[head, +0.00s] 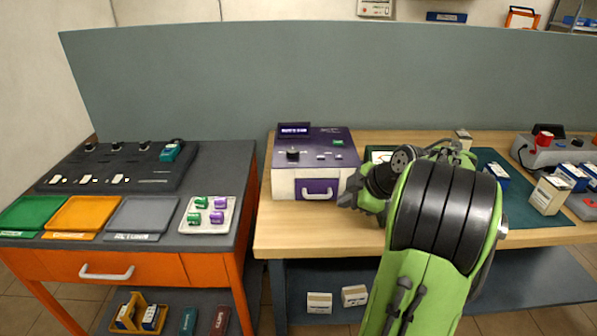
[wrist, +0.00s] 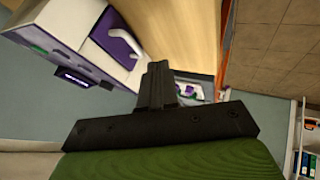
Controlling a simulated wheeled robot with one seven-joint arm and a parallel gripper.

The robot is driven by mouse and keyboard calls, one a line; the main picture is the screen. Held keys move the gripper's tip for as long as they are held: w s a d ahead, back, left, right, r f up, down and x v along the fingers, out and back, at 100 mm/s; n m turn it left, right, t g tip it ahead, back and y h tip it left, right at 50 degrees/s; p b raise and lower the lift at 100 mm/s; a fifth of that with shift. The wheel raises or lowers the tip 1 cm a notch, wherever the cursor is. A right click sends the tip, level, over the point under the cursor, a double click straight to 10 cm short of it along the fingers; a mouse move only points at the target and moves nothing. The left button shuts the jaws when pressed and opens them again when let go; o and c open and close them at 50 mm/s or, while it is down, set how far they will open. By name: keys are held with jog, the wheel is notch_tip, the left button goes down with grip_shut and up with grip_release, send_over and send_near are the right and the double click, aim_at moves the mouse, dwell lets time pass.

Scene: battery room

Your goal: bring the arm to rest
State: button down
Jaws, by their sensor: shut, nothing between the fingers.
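My green and black arm (head: 430,240) rises in front of the wooden bench and bends over its front part. My gripper (wrist: 157,75) shows in the wrist view with its fingers together and nothing between them. In the head view the dark end of the arm is just right of the purple and white device, and its fingertips cannot be made out clearly. The purple and white device (head: 315,150) stands on the bench with its purple drawer front closed. It also shows in the wrist view (wrist: 75,45), left of the fingers.
The wooden bench (head: 290,235) has bare room at its front left. An orange-framed table (head: 150,265) on the left holds green, orange and grey trays and a pale tray (head: 183,228) of cells. Small boxes stand at the right. A grey-green partition (head: 300,75) runs behind.

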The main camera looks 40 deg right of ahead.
jog(key=s+a+r+m+g+p, duration=0.1)
jog(key=s+a+r+m+p, duration=0.2)
jog(key=a, duration=0.5)
jog(key=s+a+r+p, duration=0.1)
jog(key=a+r+p, duration=0.1)
jog(key=a+r, duration=0.4)
jog(key=s+a+r+m+g+p, duration=0.1)
jog(key=s+a+r+m+p, duration=0.2)
jog(key=a, duration=0.6)
jog(key=s+a+r+m+p, duration=0.1)
jog(key=s+a+m+p, duration=0.2)
jog(key=s, duration=0.7)
jog(key=shift+a+m+h, duration=0.4)
jog(key=shift+a, duration=0.5)
jog(key=shift+r, duration=0.1)
